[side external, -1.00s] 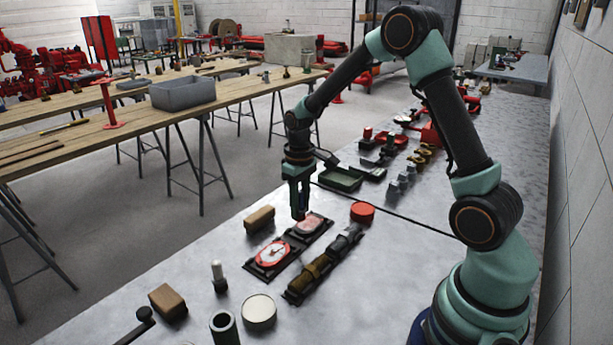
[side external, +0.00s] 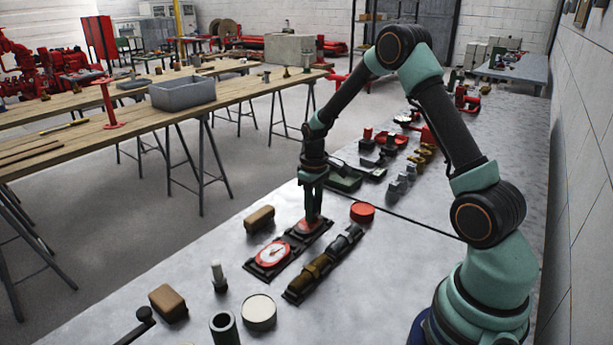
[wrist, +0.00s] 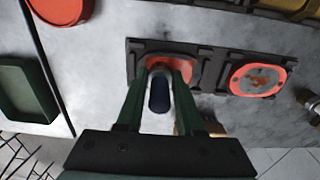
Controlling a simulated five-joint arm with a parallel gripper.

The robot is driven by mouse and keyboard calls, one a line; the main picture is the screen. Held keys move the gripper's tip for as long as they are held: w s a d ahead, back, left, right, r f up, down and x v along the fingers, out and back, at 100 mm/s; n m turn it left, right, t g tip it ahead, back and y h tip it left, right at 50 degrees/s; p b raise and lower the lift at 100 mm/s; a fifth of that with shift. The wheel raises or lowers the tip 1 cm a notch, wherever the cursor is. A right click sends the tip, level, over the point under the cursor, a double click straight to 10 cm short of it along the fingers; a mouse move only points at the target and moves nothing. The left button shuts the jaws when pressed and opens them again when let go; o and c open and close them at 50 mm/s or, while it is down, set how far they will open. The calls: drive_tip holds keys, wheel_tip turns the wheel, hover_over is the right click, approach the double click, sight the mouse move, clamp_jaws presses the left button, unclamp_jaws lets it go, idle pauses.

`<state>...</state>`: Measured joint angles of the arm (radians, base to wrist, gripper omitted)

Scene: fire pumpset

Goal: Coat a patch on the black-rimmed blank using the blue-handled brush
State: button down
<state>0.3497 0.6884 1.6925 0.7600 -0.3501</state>
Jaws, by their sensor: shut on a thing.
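My gripper (side external: 312,207) is shut on the brush, whose blue handle (wrist: 160,92) shows between the green fingers in the wrist view. The brush points down over the farther of two round blanks in black frames. The brush head is mostly hidden by the fingers, so I cannot tell if it touches. This farther blank (side external: 302,229) looks red where it shows; it also shows in the wrist view (wrist: 178,62), partly covered by the fingers. The nearer blank (side external: 272,254) has a red surface with a pale patch. I cannot tell the rims apart by colour.
A red round tin (side external: 362,212) stands right of the blanks. A brass and dark fitting (side external: 312,275) lies in a black holder alongside. A brown block (side external: 259,219) sits to the left, a green tray (side external: 344,179) behind.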

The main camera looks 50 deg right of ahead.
drive_tip(key=shift+d, duration=1.5)
drive_tip(key=shift+a, duration=4.35)
drive_tip(key=shift+w+d, duration=0.25)
drive_tip(key=shift+d, duration=4.1)
drive_tip(key=shift+a, duration=4.3)
wheel_tip(320, 180, up, 8)
drive_tip(key=shift+d+r, duration=0.1)
